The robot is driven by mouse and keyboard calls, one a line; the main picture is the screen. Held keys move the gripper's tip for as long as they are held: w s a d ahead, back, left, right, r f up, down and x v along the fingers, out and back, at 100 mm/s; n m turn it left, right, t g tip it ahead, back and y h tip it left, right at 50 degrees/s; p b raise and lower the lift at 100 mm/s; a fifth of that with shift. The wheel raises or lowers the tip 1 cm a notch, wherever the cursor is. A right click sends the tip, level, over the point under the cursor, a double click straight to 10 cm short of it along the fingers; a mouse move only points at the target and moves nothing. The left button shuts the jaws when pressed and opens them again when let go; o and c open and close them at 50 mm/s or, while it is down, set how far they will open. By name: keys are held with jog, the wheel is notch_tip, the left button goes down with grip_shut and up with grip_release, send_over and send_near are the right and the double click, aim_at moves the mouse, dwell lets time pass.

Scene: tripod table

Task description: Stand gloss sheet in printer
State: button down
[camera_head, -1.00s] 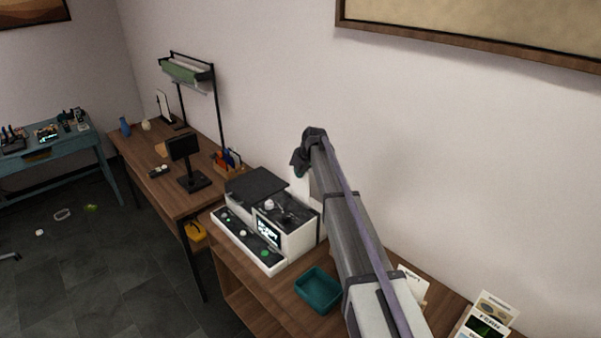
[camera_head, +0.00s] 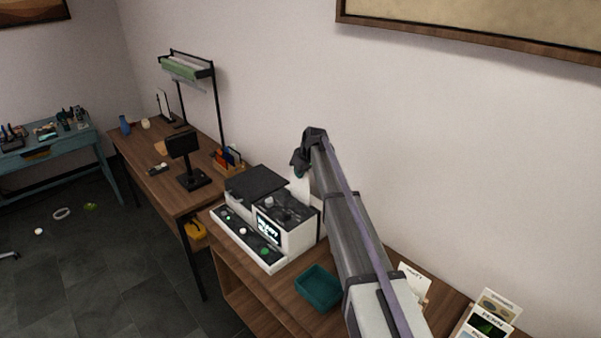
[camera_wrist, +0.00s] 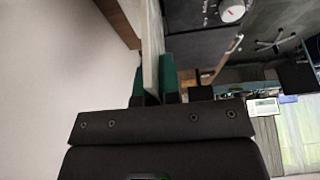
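My gripper (camera_wrist: 153,82) is shut on the gloss sheet (camera_wrist: 151,35), which stands edge-on between the green fingertips in the wrist view. In the head view my gripper (camera_head: 299,168) points down behind the printer (camera_head: 287,242), near the wall. A strip of the pale sheet (camera_head: 300,189) shows below it, at the printer's back edge. The printer is a white box with a dark top, a lit screen and a front panel with knobs. Its top also shows in the wrist view (camera_wrist: 200,42). I cannot tell whether the sheet's lower edge touches the printer.
A teal tray (camera_head: 318,288) sits on the wooden table right of the printer. Cards in a holder (camera_head: 490,318) stand at the lower right. A dark small display (camera_head: 184,147) stands on the desk to the left. The wall is close behind the printer.

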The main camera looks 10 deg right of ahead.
jog(key=shift+f+b, duration=2.6)
jog(key=shift+f, duration=0.25)
jog(key=c, duration=1.2)
grip_release()
jog(key=shift+c, duration=0.2)
notch_tip(320, 180, up, 9)
jog(key=p, duration=0.9)
jog(key=shift+r, duration=0.15)
